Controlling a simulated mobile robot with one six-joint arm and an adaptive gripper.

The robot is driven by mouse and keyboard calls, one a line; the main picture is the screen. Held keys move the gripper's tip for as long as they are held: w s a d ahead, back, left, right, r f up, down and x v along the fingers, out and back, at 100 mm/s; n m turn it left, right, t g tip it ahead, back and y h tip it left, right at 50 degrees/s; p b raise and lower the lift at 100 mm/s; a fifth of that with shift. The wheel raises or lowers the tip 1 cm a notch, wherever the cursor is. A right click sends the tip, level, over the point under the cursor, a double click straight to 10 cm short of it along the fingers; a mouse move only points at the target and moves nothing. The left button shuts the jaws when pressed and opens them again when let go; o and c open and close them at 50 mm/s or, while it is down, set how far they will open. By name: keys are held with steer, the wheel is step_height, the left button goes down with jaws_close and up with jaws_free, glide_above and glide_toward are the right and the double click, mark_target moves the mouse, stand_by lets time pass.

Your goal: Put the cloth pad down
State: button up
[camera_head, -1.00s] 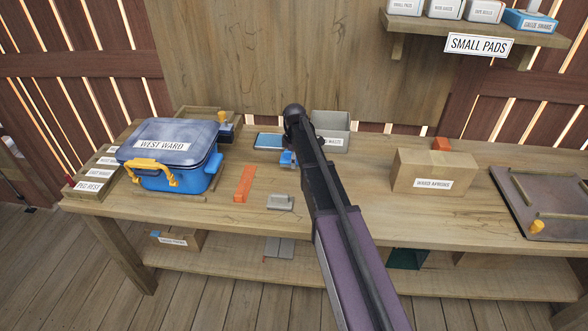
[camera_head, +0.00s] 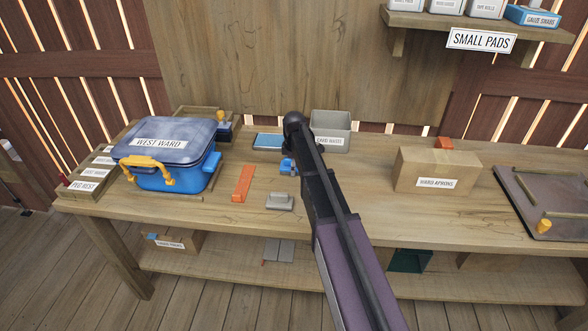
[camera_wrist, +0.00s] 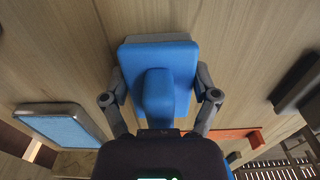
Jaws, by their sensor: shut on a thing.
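The cloth pad appears to be the blue block with a raised blue grip and a grey layer along one edge (camera_wrist: 180,55). In the head view only a small blue part of it (camera_head: 287,166) shows beside my arm, low over the bench. My gripper (camera_wrist: 160,95) is shut on the pad's raised grip, with a finger linkage on each side. The fingertips are mostly hidden. I cannot tell whether the pad's underside touches the bench.
A shallow tray with a blue surface (camera_head: 268,141) lies behind and left. An orange strip (camera_head: 243,183) and a grey block (camera_head: 279,201) lie nearby. A grey bin (camera_head: 331,130) and a cardboard box (camera_head: 437,169) stand right. The blue lidded bin (camera_head: 170,155) stands left.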

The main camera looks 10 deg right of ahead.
steer(key=shift+f, duration=0.15)
steer(key=o, duration=0.8)
steer(key=shift+o, duration=0.2)
steer(key=shift+r, duration=0.2)
step_height(320, 180, up, 12)
steer(key=p, duration=1.2)
stand_by(0.3)
steer(key=s+m, duration=1.4)
steer(key=s, duration=1.5)
steer(key=shift+a, duration=0.45)
